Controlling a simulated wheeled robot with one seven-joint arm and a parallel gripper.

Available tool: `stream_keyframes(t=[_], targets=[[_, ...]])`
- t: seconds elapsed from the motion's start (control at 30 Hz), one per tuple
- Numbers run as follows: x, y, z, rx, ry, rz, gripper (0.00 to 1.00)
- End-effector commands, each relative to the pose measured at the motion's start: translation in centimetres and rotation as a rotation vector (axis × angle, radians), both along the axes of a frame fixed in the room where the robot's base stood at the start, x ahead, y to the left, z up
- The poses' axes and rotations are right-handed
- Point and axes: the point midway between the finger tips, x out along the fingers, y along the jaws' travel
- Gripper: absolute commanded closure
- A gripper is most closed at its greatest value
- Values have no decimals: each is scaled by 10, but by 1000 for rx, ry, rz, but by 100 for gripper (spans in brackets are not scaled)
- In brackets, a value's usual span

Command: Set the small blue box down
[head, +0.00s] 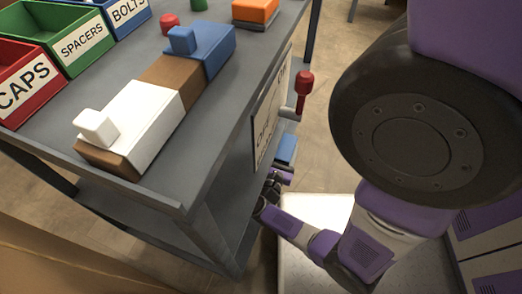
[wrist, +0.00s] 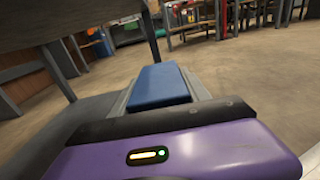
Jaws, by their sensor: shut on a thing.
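The small blue box (wrist: 158,87) lies between the grey fingers of my gripper (wrist: 160,98) in the wrist view. My gripper is shut on it. In the head view, the small blue box (head: 287,149) shows low beside the right side of the grey workbench (head: 218,150), below its top. My gripper (head: 284,165) is there too, partly hidden by the bench side and my own arm. I cannot tell whether the box touches any surface.
A sign panel (head: 268,118) and a red-knobbed lever (head: 304,85) are on the bench's right side. On top are a brown block (head: 169,78) with white and blue parts, an orange box (head: 255,10), and red (head: 38,94), green (head: 75,38) and blue bins.

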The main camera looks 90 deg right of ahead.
Motion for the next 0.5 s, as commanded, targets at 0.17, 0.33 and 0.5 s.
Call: stream_keyframes(t=[0.17,0.33,0.5], targets=[[44,-14,-2,-2,-4,3,100],[72,-23,-2,-2,-2,2,100],[83,-26,-1,0,1,1,100]])
